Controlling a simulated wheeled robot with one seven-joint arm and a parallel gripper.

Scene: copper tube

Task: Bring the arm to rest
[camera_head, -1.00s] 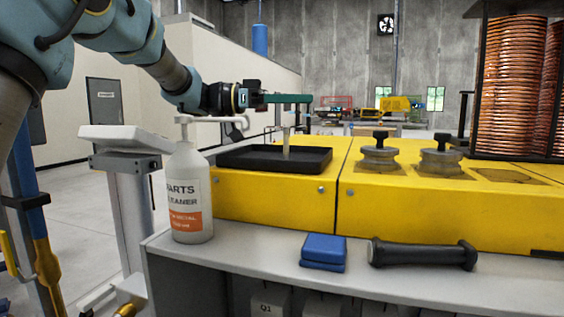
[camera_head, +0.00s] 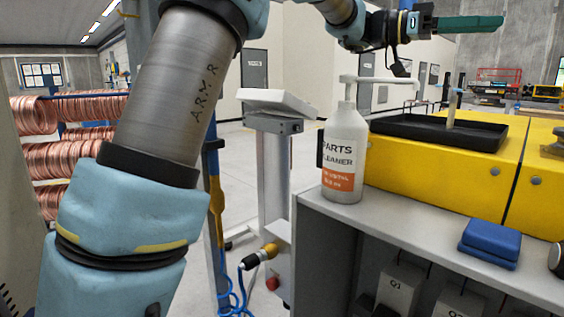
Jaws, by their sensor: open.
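My arm (camera_head: 175,95) rises large through the left of the view and reaches over to the upper right. My gripper (camera_head: 490,23), with dark green fingers, is at the top right, pointing right. It is open and nothing shows between its fingers. It hangs in the air above the black tray (camera_head: 425,135) on the yellow machine (camera_head: 450,180), apart from both.
A white parts cleaner bottle (camera_head: 343,155) stands at the left end of the grey bench (camera_head: 400,212), with a blue block (camera_head: 490,240) to its right. A pedestal with a white sloped top (camera_head: 275,102) stands left of the bottle. Copper coils (camera_head: 70,160) are at far left.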

